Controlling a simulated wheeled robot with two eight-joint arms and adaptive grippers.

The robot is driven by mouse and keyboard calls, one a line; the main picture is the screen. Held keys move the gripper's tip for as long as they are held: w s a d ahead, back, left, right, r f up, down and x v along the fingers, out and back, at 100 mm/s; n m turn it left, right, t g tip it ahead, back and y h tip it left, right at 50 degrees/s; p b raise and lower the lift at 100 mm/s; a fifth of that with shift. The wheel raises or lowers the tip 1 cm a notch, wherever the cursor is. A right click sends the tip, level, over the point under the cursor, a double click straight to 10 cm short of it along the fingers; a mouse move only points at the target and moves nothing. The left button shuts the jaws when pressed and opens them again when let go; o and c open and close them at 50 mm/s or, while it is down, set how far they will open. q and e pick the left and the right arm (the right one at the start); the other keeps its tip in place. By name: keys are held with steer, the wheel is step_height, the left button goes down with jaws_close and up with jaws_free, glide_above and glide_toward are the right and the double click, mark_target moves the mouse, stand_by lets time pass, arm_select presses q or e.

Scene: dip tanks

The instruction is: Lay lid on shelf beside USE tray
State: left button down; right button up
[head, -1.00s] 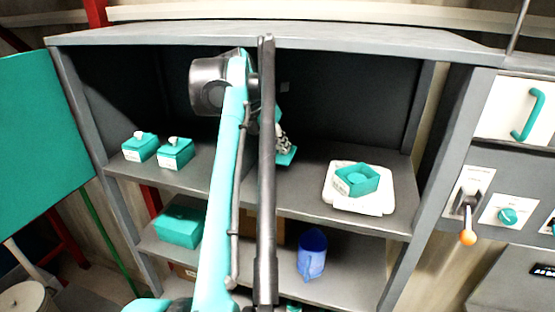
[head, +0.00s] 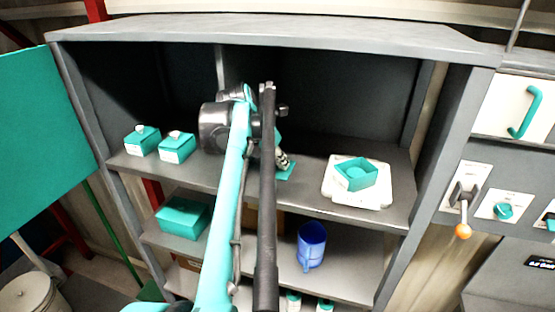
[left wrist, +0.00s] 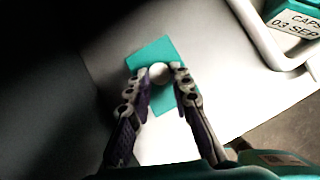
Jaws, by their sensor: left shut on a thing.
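The lid (head: 287,174) is a flat teal square with a round white knob (left wrist: 158,73). My left gripper (left wrist: 158,78) is shut on the knob. In the head view the lid is low over the upper shelf (head: 308,180), left of a white tray (head: 375,202); I cannot tell whether it touches the shelf. An open teal box (head: 356,174) sits on the tray; in the left wrist view its label (left wrist: 297,24) reads CAPS 03 SEP. My left arm hides part of the shelf's middle. My right gripper is not in view.
Two lidded teal boxes (head: 142,142) (head: 177,148) stand on the upper shelf's left. The lower shelf holds a teal box (head: 183,217) and a blue mug (head: 311,246). A switch panel with an orange-tipped lever (head: 463,231) is at right.

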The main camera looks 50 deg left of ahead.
arm_select(q)
steer(key=c, duration=1.4)
jaws_free()
steer(key=shift+o, duration=0.2)
steer(key=shift+a+f, duration=0.1)
steer(key=shift+r, duration=0.35)
steer(key=b+v, duration=0.2)
steer(key=v, duration=0.9)
steer(key=shift+s+r, duration=0.25)
